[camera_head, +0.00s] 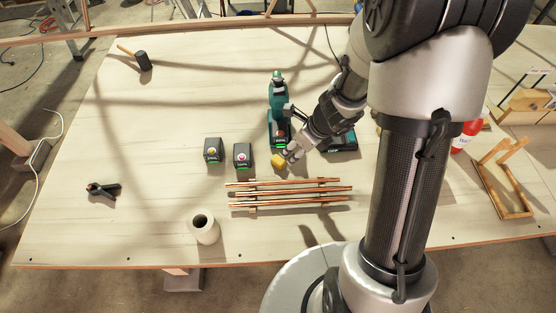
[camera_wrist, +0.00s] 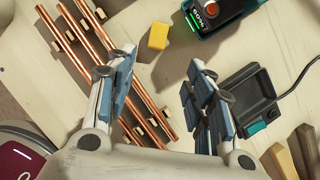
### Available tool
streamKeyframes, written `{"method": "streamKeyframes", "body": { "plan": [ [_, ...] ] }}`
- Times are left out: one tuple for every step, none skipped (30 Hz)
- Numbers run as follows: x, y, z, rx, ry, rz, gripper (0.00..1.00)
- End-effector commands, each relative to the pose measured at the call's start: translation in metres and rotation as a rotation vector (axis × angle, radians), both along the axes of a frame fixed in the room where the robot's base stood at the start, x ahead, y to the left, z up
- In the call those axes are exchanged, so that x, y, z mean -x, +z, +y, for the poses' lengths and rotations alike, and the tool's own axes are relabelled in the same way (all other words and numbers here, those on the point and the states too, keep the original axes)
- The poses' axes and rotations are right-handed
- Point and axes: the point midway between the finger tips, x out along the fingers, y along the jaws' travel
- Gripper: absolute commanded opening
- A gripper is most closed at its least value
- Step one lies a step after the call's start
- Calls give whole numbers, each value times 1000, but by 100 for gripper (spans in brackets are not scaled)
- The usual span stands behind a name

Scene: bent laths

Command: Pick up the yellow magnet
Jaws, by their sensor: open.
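The yellow magnet (camera_head: 278,161) is a small block on the pale wooden table (camera_head: 120,200), just behind the copper rods in the head view. In the wrist view the magnet (camera_wrist: 158,35) lies beyond my fingertips, roughly in line with the gap between them. My gripper (camera_head: 291,153) is close to the magnet at its right in the head view. In the wrist view my gripper (camera_wrist: 160,85) has its two fingers wide apart with nothing between them but tabletop and rod ends. I cannot tell its exact height above the table.
Copper rods (camera_head: 290,190) lie on small wooden blocks in front of the magnet. A green drill (camera_head: 278,100) stands behind it, a charger (camera_head: 342,139) to the right. Two dark boxes (camera_head: 213,150) (camera_head: 242,155) stand left. A pale cylinder (camera_head: 204,228) stands near the front edge.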

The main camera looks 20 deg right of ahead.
Motion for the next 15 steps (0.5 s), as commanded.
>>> {"method": "streamKeyframes", "body": {
  "plan": [
    [-4, -17, 3, 0, 2, 1, 48],
    [-6, -24, 5, 1, 3, 1, 48],
    [-8, -32, 7, 1, 4, 2, 48],
    [-11, -37, 8, 1, 3, 1, 48],
    [-13, -42, 9, 1, 4, 0, 48],
    [-15, -48, 11, 1, 4, 0, 48],
    [-17, -52, 12, 0, 3, 0, 48],
    [-18, -56, 13, 0, 4, 0, 48],
    [-20, -60, 14, 0, 4, 0, 48],
    [-21, -62, 15, 0, 4, 0, 48],
    [-22, -63, 15, 1, 5, -1, 48],
    [-22, -65, 16, 1, 5, -2, 48],
    [-23, -65, 16, 1, 5, -2, 48],
    [-23, -66, 16, 1, 5, -2, 48],
    [-24, -67, 17, 1, 6, -2, 48]
  ]
}}
